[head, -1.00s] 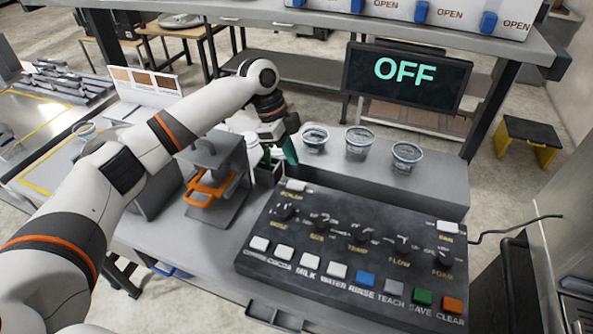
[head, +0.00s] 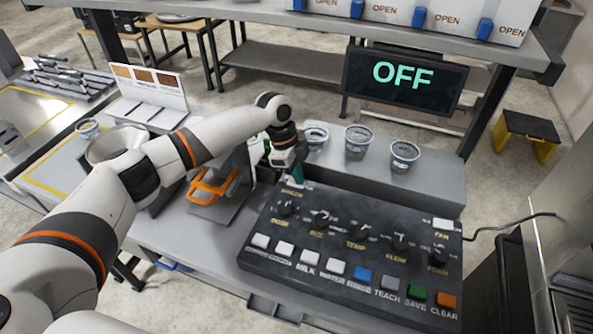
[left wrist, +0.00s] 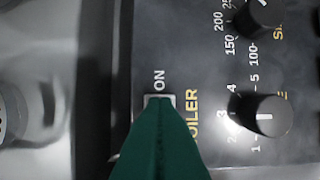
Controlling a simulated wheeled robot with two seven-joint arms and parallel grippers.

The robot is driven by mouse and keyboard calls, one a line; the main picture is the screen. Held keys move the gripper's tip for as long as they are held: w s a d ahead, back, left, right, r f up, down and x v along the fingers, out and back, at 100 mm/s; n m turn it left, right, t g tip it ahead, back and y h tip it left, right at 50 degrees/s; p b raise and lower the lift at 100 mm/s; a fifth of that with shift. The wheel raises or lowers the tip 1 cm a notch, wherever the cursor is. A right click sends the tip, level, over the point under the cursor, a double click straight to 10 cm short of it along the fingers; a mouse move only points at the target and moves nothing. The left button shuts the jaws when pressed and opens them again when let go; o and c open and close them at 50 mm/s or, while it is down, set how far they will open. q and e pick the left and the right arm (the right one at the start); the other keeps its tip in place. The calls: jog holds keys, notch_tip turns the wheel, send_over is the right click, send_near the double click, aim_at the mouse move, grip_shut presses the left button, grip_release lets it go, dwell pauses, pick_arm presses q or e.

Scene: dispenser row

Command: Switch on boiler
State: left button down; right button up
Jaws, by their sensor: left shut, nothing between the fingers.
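The dark control panel (head: 345,275) lies on the counter with knobs, coloured buttons and labels. The boiler switch (left wrist: 160,100) is at its back left corner, with "ON" printed beside it in the left wrist view. My left gripper (head: 297,177) is shut and empty, pointing down at the switch. Its green fingertips (left wrist: 160,145) cover part of the switch in the left wrist view; I cannot tell whether they touch it. The display (head: 403,80) behind the panel reads "OFF". My right gripper is not in view.
Several clear cups (head: 357,142) stand on the grey ledge (head: 430,186) behind the panel. An orange-handled device (head: 210,190) stands left of the panel, below my left arm. The fan switch (head: 443,224) is at the panel's back right corner.

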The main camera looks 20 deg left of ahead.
pick_arm(q)
jog(key=shift+s+d+f, duration=0.1)
jog(key=shift+a, duration=0.95)
